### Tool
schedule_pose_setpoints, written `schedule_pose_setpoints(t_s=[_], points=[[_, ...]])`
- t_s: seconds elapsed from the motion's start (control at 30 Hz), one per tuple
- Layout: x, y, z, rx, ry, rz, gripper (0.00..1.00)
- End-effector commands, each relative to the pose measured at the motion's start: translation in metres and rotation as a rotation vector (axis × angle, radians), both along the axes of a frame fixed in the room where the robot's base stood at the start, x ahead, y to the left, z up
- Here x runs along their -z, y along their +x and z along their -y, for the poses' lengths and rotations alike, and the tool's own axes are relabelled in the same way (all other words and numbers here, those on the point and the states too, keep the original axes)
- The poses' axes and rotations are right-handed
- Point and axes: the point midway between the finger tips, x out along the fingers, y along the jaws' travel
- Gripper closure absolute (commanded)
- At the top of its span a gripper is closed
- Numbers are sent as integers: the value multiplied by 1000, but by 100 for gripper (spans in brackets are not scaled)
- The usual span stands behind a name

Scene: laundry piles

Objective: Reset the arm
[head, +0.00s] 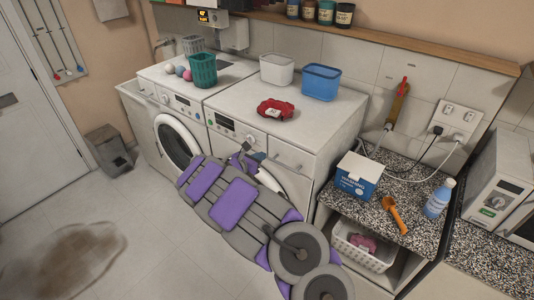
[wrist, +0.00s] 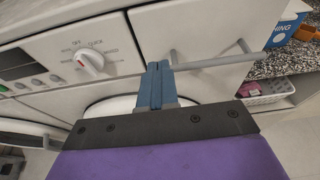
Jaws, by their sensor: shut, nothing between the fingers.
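My gripper (wrist: 158,68) is shut and empty in the wrist view, its two blue fingers pressed together and pointing at the front of a white washing machine. The gripper is small and partly hidden there.
A red cloth-like item (head: 276,110), a white bin (head: 277,70) and a blue bin (head: 321,82) stand on the machines. A granite counter (head: 415,215) at right holds a blue-white box (head: 358,180), an orange scoop (head: 395,215) and a bottle (head: 439,199). The left floor (head: 110,215) is open, with a brown stain.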

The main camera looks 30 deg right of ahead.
Motion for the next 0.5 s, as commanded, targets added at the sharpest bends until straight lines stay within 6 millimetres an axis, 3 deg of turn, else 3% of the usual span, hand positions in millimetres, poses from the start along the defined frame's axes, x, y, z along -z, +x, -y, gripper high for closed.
schedule_pose_setpoints(t_s=[0.17, 0.5], points=[[-6, -6, -14, -4, 1, -3, 100], [-9, -13, -4, 16, 13, 8, 100]])
